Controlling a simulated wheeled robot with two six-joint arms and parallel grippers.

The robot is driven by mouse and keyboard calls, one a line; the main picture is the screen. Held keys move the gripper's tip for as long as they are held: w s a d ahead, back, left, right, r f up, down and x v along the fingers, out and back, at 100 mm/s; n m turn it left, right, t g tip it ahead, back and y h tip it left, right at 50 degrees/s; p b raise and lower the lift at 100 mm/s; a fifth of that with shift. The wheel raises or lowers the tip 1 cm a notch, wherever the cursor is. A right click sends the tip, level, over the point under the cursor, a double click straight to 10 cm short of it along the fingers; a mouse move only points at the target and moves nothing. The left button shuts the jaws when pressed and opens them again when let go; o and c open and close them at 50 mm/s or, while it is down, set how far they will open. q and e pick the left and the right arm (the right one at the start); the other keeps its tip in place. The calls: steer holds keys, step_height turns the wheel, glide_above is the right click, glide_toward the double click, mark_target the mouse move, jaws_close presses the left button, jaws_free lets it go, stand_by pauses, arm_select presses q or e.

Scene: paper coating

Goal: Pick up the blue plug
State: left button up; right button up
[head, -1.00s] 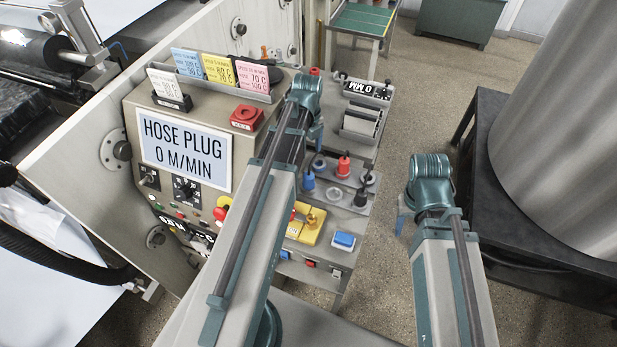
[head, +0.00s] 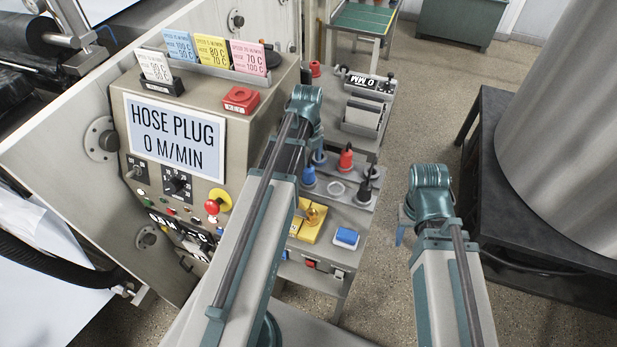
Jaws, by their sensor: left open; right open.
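The blue plug (head: 309,176) stands upright on the grey shelf of the side bench, just right of my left forearm. A red plug (head: 346,158) and a black plug (head: 372,172) are also on this shelf. My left gripper (head: 318,152) is just above and beside the blue plug, mostly hidden behind my arm. It is open and apart from the plug, as far as I can tell. My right gripper (head: 401,238) is open and empty over the floor, right of the bench, partly hidden by my wrist.
The machine panel with the "HOSE PLUG" sign (head: 175,137) fills the left. A yellow block (head: 310,222) and a blue button (head: 346,238) lie on the lower bench. A dark table (head: 490,150) with a large metal cylinder stands right. Floor between is clear.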

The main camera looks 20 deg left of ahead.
mark_target(309, 168)
arm_select(q)
steer(key=shift+s+d+f+b, duration=0.1)
steer(key=shift+d+f+b, duration=0.05)
steer(key=shift+f+b, duration=1.2)
steer(key=shift+s+d+f+b, duration=0.1)
steer(key=shift+f+b, duration=1.15)
steer(key=shift+f, duration=0.05)
steer(key=shift+r, duration=0.1)
jaws_close()
